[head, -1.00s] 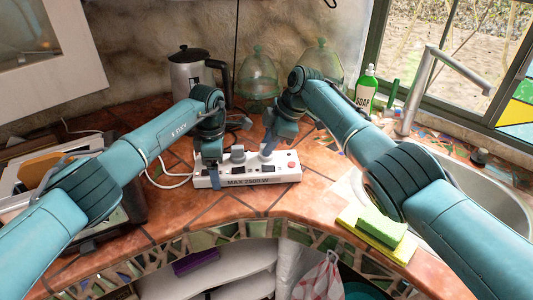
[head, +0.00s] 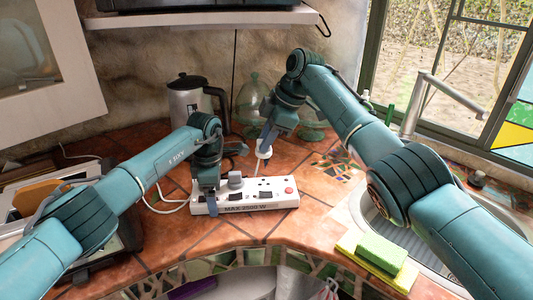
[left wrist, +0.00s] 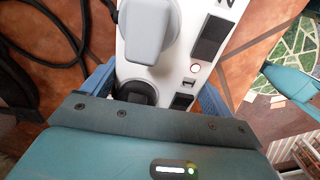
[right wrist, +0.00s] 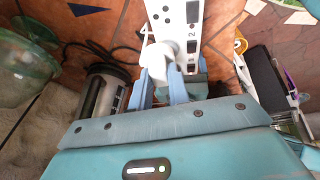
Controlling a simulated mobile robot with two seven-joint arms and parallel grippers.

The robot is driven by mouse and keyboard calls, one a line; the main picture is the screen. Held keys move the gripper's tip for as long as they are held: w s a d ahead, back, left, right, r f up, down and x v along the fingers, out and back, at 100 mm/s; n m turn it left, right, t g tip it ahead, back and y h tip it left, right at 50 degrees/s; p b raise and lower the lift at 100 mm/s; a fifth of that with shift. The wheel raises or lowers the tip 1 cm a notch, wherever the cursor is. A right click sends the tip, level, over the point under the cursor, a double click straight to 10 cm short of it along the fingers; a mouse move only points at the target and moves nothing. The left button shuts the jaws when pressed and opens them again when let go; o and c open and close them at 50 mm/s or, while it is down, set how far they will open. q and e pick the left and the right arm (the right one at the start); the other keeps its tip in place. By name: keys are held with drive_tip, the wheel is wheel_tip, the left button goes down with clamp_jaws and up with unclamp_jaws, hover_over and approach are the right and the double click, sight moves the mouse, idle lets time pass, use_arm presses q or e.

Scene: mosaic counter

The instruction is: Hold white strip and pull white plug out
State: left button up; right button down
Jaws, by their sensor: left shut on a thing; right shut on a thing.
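The white power strip (head: 232,204) lies on the tiled counter, with a red switch at its right end. My left gripper (head: 208,205) is shut across the strip's left end, and the left wrist view shows its fingers on both sides of the strip (left wrist: 175,68). A grey plug (head: 235,181) sits in the strip near that gripper. My right gripper (head: 264,146) is shut on the white plug (head: 265,153) and holds it above the strip, apart from it. The right wrist view shows the white plug (right wrist: 157,62) between the blue fingers. The socket area below it is bare.
A steel kettle (head: 190,100) and green glass domes (head: 250,100) stand behind the strip. A sink (head: 378,215) and a green sponge (head: 381,253) are at the right. A toaster-like appliance (head: 130,230) stands at the left. The counter's front edge is close to the strip.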

drive_tip(key=shift+r, duration=0.35)
use_arm(q)
drive_tip(key=o, duration=1.4)
drive_tip(key=shift+o, duration=0.2)
drive_tip(key=shift+r, duration=0.1)
